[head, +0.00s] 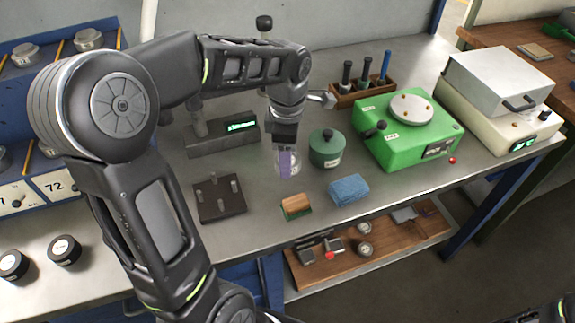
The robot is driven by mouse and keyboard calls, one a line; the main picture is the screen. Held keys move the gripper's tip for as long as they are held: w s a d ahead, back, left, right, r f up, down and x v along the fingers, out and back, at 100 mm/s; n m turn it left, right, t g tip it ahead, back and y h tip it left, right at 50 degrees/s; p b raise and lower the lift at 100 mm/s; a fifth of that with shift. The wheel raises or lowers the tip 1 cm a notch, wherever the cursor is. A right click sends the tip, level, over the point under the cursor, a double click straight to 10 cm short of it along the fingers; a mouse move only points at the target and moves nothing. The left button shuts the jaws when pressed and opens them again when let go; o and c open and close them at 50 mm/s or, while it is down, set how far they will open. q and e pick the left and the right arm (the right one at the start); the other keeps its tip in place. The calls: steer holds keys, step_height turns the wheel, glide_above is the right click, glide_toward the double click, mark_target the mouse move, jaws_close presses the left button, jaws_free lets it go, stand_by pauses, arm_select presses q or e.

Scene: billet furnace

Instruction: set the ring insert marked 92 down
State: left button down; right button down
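My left gripper (287,163) hangs, pointing down, over the middle of the grey bench, to the left of the green lidded pot. A pale, shiny round piece shows at its purple-tinted fingers, and the gripper looks shut on it. It appears to be the ring insert (295,163); the fingers cover part of it and no number can be read. It seems to be above the bench top, but the exact gap is unclear. My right gripper is not in view.
A dark pegged block (219,198), brush (296,206), blue sponge (348,190) and green pot (326,148) stand around the gripper. A grey display unit (222,134) is behind left; a green machine (410,130) is at right. Bare bench lies between the block and brush.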

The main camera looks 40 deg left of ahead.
arm_select(q)
steer(key=shift+f, duration=1.75)
steer(key=shift+f, duration=0.15)
steer(key=c, duration=0.5)
jaws_free()
step_height(320, 180, up, 12)
steer(key=shift+r, duration=0.15)
